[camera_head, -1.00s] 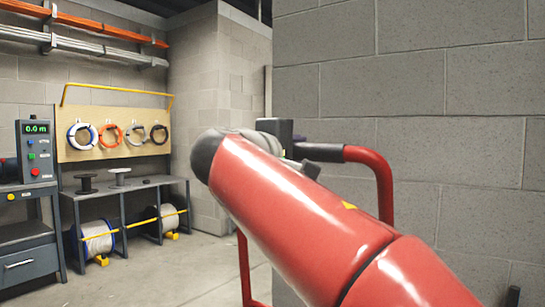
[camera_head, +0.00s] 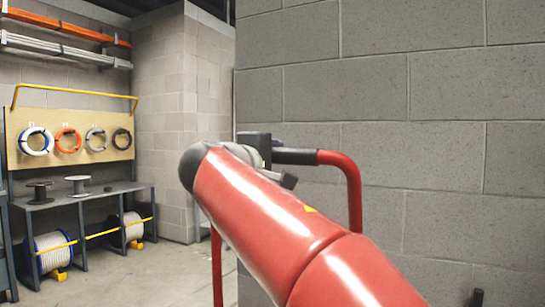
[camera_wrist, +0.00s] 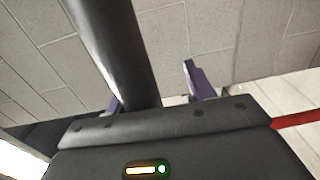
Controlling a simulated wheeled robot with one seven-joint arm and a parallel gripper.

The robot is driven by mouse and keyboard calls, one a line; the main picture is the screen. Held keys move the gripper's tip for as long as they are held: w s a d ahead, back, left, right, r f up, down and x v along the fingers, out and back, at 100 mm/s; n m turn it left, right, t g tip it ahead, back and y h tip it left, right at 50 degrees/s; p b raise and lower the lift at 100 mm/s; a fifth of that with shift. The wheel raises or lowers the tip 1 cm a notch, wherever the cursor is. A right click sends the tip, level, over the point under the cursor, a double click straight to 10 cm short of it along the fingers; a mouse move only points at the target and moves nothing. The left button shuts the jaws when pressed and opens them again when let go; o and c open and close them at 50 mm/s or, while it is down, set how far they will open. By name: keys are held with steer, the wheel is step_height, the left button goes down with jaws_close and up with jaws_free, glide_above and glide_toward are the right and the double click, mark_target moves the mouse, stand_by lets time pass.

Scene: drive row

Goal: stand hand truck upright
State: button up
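The hand truck's red tube frame (camera_head: 355,195) shows beyond my red arm, with a black grip (camera_head: 297,156) across its top. Another upright red tube shows at the left, below my arm. The lower part of the hand truck is hidden, so its full tilt cannot be judged. My gripper (camera_head: 268,150) is at the left end of the grip. In the wrist view the black grip (camera_wrist: 118,50) passes between the purple-grey fingers of my gripper (camera_wrist: 150,83). A gap shows between it and the right finger; the left finger is partly hidden behind it.
A grey block wall (camera_head: 400,100) stands close behind the hand truck and fills the right side. At the left are a bench (camera_head: 95,190) with cable reels and a pegboard (camera_head: 85,95) with several cable coils. Bare floor (camera_head: 150,280) lies between.

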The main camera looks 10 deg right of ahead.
steer(key=shift+o, duration=0.3)
steer(key=shift+a, duration=0.1)
stand_by(0.3)
steer(key=b+v, duration=0.1)
steer(key=v, duration=0.6)
steer(key=shift+s+a, duration=0.2)
steer(key=shift+s, duration=0.05)
